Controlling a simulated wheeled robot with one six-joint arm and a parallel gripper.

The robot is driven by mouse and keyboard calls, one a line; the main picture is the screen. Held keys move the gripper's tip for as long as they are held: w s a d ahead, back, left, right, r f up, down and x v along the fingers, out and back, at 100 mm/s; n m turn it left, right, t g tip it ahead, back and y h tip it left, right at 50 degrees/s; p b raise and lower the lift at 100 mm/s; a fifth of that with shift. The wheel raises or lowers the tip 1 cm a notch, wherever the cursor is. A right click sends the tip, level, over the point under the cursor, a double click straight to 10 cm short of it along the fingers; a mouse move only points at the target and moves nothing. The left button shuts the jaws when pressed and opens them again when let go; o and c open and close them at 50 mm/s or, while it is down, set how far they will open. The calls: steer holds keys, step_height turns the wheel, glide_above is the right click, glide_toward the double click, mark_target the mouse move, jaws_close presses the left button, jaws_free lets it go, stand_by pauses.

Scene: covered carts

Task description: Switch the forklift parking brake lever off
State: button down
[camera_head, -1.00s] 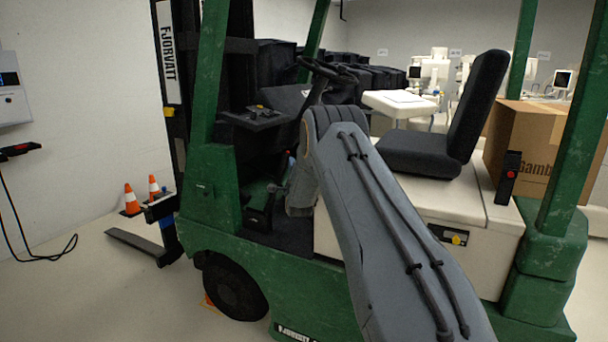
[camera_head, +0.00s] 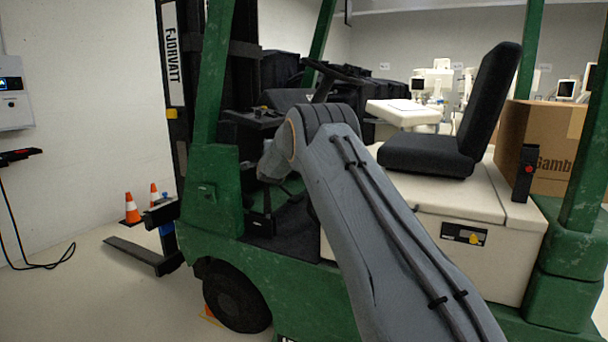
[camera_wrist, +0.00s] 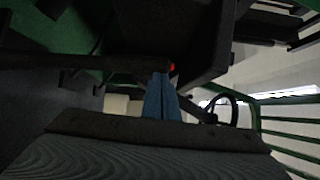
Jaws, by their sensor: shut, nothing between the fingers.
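In the wrist view, a dark bar (camera_wrist: 110,62) runs in from the left and ends in a small red tip (camera_wrist: 172,66); it looks like the parking brake lever. My gripper (camera_wrist: 161,78) has blue fingers pressed together with nothing between them. The fingertips are right beside the red tip; I cannot tell whether they touch it. In the head view, the green forklift (camera_head: 285,275) stands across the picture. My arm reaches into its cab below the steering wheel (camera_head: 335,72). My gripper and the lever are hidden there.
The black seat (camera_head: 430,155) is right of my arm, on the white engine cover (camera_head: 450,205). A green front post (camera_head: 212,75) stands left. A dark panel (camera_wrist: 208,45) overhangs the fingers at the right. A cardboard box (camera_head: 540,135) is behind the seat.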

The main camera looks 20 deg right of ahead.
steer(key=shift+w+a+r, duration=0.2)
steer(key=shift+a+r, duration=0.3)
steer(key=shift+r, duration=0.2)
steer(key=shift+s+d, duration=0.1)
steer(key=shift+d, duration=0.05)
steer(key=s+d+f, duration=0.1)
steer(key=s, duration=1.2)
steer(key=shift+s+f, duration=0.15)
steer(key=shift+f, duration=0.05)
